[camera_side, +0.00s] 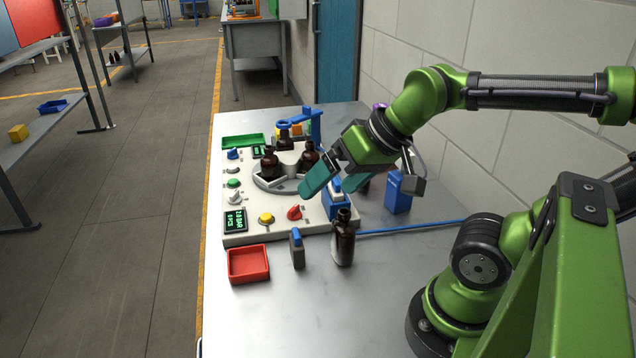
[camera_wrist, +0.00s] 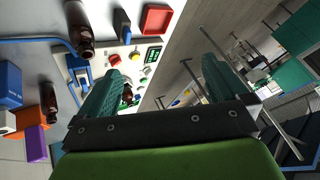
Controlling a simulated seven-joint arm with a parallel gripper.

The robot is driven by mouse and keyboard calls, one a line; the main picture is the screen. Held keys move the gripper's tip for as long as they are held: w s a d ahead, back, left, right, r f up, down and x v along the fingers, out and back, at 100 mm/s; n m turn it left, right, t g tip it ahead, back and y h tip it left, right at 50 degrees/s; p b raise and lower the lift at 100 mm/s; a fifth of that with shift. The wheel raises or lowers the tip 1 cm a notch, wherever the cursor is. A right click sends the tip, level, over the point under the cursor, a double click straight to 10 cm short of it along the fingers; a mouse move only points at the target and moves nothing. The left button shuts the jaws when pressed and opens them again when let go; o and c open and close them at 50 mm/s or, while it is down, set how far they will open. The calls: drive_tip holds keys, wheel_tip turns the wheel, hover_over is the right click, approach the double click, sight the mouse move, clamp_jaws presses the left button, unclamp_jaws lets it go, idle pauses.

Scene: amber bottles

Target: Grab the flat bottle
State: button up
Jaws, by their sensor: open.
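The flat bottle (camera_side: 297,250) is a small grey, flat-sided bottle with a blue cap. It stands upright on the metal table in front of the white machine, between a red tray and a brown bottle. In the wrist view it shows as a dark flat shape (camera_wrist: 122,24) at the top, between the same two neighbours. My gripper (camera_side: 322,190) has teal fingers and is open and empty. It hangs above the machine's right part, higher and farther back than the flat bottle. In the wrist view my gripper (camera_wrist: 160,62) has its fingers wide apart with nothing between them.
A brown bottle (camera_side: 343,242) stands close right of the flat bottle; the red tray (camera_side: 248,278) is at its left. The white machine (camera_side: 262,236) carries knobs and several brown bottles. A blue box (camera_side: 398,192) stands right. The table's front (camera_side: 300,320) is clear.

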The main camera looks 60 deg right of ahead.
drive_tip(key=w+d+f+n+g+h, duration=0.1)
drive_tip(key=w+d+f+g, duration=0.1)
drive_tip(key=w+d, duration=0.15)
drive_tip(key=n+g+h, duration=0.1)
drive_tip(key=n+g, duration=0.4)
drive_tip(key=n, duration=0.8)
hover_over(344, 224)
drive_tip(key=f, duration=0.7)
drive_tip(key=d+f, duration=0.1)
drive_tip(key=f, duration=0.2)
drive_tip(key=shift+w+f, duration=0.2)
drive_tip(key=shift+w, duration=0.2)
drive_tip(key=shift+s+d+f, duration=0.1)
drive_tip(key=shift+f, duration=2.6)
drive_tip(key=shift+c, duration=0.3)
